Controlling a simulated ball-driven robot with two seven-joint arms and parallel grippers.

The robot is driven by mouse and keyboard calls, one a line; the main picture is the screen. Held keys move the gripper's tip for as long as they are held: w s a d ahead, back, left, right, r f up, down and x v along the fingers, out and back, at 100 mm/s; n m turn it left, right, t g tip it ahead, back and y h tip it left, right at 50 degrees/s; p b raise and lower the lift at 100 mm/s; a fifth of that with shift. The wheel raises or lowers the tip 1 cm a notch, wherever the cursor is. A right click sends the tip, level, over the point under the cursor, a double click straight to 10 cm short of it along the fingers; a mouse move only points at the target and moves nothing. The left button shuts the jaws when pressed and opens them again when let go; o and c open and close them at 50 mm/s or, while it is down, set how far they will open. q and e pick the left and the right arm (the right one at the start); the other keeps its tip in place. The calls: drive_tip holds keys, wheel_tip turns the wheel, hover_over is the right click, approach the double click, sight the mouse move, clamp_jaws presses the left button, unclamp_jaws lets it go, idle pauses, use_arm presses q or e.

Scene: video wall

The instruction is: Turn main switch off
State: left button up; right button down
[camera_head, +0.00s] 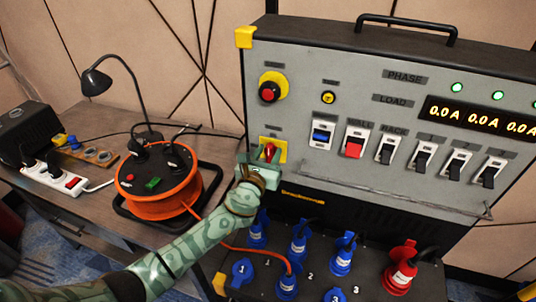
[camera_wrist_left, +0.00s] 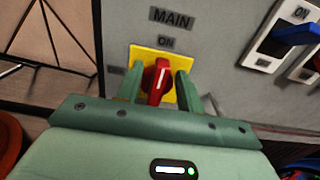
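The main switch is a red rotary knob (camera_head: 269,152) on a yellow plate, low on the left of the grey power panel (camera_head: 300,175). In the left wrist view the knob (camera_wrist_left: 157,82) stands almost upright under the labels MAIN and ON. My left gripper (camera_head: 264,166) is at the switch. In the wrist view its green fingers (camera_wrist_left: 159,76) stand on either side of the knob, with yellow plate showing in the gaps, so it is open around the knob. The knob's lower part is partly hidden by the gripper. My right gripper is out of view.
An orange cable reel (camera_head: 158,205), a desk lamp (camera_head: 97,82) and a white power strip (camera_head: 55,180) stand on the table at left. Blue plugs (camera_head: 298,243) and a red plug (camera_head: 400,272) sit below the panel. The load display reads 0.0 A.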

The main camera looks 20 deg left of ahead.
use_arm(q)
clamp_jaws()
drive_tip(key=shift+n, duration=0.3)
drive_tip(key=n+b, duration=0.1)
drive_tip(key=n, duration=0.4)
drive_tip(key=a+f+n+b, duration=0.1)
drive_tip(key=n, duration=0.5)
drive_tip(key=a+f+n+b, duration=0.1)
drive_tip(key=n, duration=0.5)
drive_tip(key=shift+a, duration=0.15)
drive_tip(key=shift+n, duration=0.3)
